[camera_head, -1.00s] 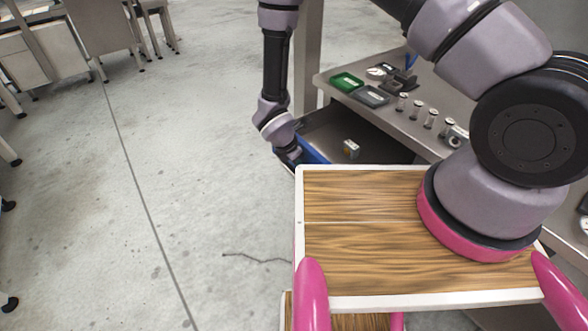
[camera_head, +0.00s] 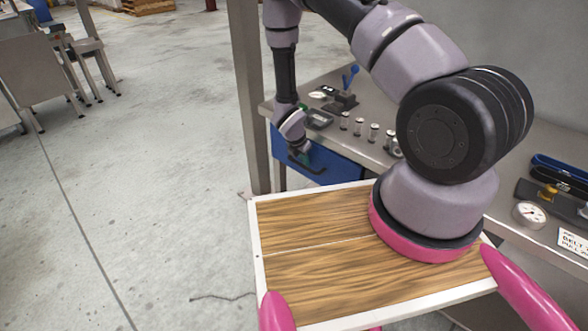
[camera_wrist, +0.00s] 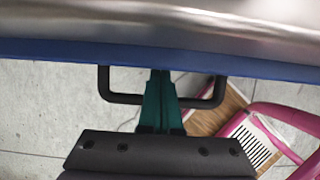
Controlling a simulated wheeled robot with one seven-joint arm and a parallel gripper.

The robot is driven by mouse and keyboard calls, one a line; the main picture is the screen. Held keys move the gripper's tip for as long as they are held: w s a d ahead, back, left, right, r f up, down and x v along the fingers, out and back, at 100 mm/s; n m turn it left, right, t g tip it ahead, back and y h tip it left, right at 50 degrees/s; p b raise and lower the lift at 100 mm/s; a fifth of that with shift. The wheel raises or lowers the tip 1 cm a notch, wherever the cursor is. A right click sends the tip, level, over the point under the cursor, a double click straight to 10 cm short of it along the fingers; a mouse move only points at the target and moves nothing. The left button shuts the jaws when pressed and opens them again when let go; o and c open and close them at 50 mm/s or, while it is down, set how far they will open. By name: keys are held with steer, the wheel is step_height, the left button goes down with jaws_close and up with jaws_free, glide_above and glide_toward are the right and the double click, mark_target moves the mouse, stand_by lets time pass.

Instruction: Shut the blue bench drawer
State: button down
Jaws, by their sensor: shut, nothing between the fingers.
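The blue drawer front (camera_head: 338,170) sits under the bench top's edge in the head view, and no drawer inside shows. In the wrist view the blue front (camera_wrist: 40,50) is a thin strip right along the metal bench edge. Its black handle (camera_wrist: 104,84) stands out from it. My gripper (camera_wrist: 162,74) is shut and empty, its teal fingers pointing at the front within the handle's span. The tips meet or nearly meet the front; exact contact is hard to tell. In the head view my gripper (camera_head: 303,150) is partly hidden by my wrist.
The bench top (camera_head: 345,130) holds a black device with a blue lever (camera_head: 346,90), several small cylinders (camera_head: 373,132) and a dial gauge (camera_head: 530,214). A bench leg (camera_head: 249,100) stands left of the drawer. Open concrete floor (camera_head: 150,180) lies to the left.

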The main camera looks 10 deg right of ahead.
steer(key=shift+w+d, duration=0.7)
steer(key=shift+d, duration=0.35)
steer(key=v, duration=0.9)
steer(key=shift+s+a+r, duration=0.1)
steer(key=shift+a+r, duration=0.15)
steer(key=shift+r, duration=0.05)
steer(key=d+r+m, duration=0.2)
steer(key=r+m, duration=0.3)
steer(key=r, duration=0.4)
steer(key=d+r+m+t, duration=0.1)
steer(key=d+r+m, duration=0.25)
steer(key=r, duration=0.65)
steer(key=d+r+m, duration=0.1)
steer(key=r+m, duration=0.4)
steer(key=r, duration=0.4)
steer(key=s+a+r+m+t+y, duration=0.3)
steer(key=s+r+m+y, duration=0.2)
steer(key=s+r+m, duration=1)
steer(key=s+r, duration=0.6)
steer(key=s, duration=0.1)
steer(key=shift+m+y, duration=0.35)
steer(key=shift+y, duration=0.05)
steer(key=shift+a, duration=0.1)
